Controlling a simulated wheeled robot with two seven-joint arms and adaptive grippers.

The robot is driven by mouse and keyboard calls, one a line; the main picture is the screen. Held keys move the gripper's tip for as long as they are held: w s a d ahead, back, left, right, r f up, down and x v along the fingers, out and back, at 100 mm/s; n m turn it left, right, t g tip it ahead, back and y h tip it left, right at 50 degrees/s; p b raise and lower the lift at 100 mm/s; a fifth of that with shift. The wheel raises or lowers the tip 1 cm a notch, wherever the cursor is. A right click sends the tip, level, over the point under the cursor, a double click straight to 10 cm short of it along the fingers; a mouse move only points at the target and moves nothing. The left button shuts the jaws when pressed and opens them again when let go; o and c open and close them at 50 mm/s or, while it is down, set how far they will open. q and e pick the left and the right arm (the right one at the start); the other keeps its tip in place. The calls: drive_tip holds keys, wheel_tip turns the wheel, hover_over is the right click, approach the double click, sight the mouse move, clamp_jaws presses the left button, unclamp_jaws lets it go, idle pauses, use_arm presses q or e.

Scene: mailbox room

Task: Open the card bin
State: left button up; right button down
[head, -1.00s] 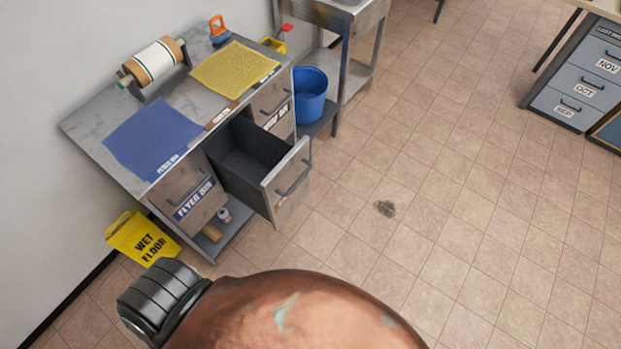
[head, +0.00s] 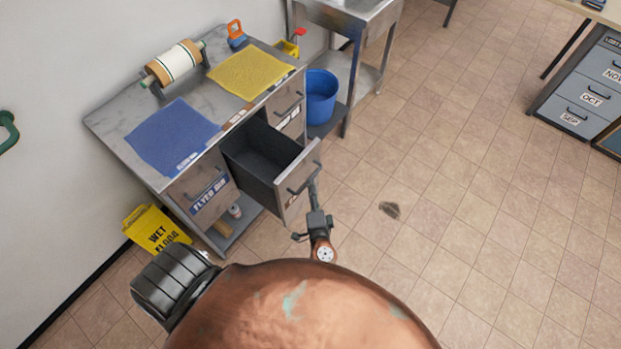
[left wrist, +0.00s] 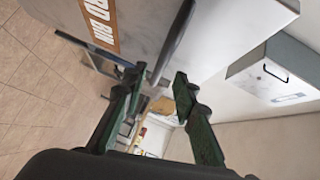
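The middle drawer (head: 302,176) of the grey workbench stands pulled out and its dark inside looks empty. In the left wrist view, a drawer front (left wrist: 215,15) close to my gripper has an orange label partly reading "RD BIN". My left gripper (head: 313,186) is at the handle of the pulled-out drawer in the head view. In the left wrist view its two green fingers (left wrist: 160,88) are spread apart, with the dark handle bar (left wrist: 176,38) just ahead of and partly between them. Contact cannot be made out. My right gripper is not in view.
The flyer bin drawer (head: 194,190) is shut beside the open one. A blue mat (head: 172,136) and a yellow mat (head: 250,75) lie on the workbench. A blue bucket (head: 319,97) and a yellow wet floor sign (head: 155,229) stand nearby.

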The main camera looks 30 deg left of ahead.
use_arm(q)
drive_tip(key=shift+x, duration=2.4)
drive_tip(key=shift+d+f, duration=0.1)
clamp_jaws()
